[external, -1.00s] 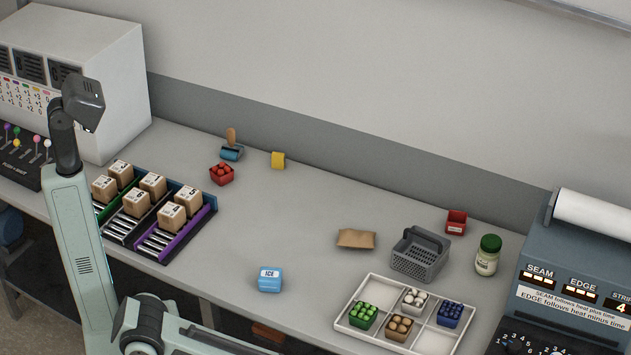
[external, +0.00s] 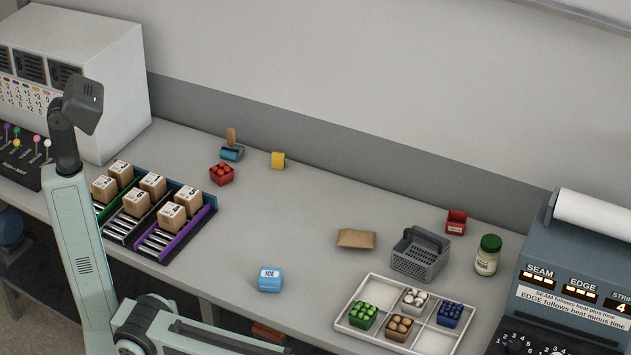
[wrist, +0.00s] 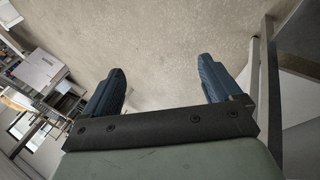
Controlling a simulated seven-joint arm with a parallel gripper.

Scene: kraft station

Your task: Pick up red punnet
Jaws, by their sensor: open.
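The red punnet (external: 221,174) sits on the grey counter, left of centre in the external view, right of the box rack and in front of a blue roller with a wooden handle. It holds red round pieces. My gripper shows in the wrist view (wrist: 160,90) with its two dark blue fingers wide apart and nothing between them. It faces bare floor, away from the punnet. The external view does not show my fingers; my arm stands at the lower left.
A rack (external: 155,215) of cartons stands left of the punnet. An ICE pack (external: 270,279), paper packet (external: 356,239), grey basket (external: 420,255) and white tray (external: 340,321) of punnets lie rightward. The counter's middle is clear.

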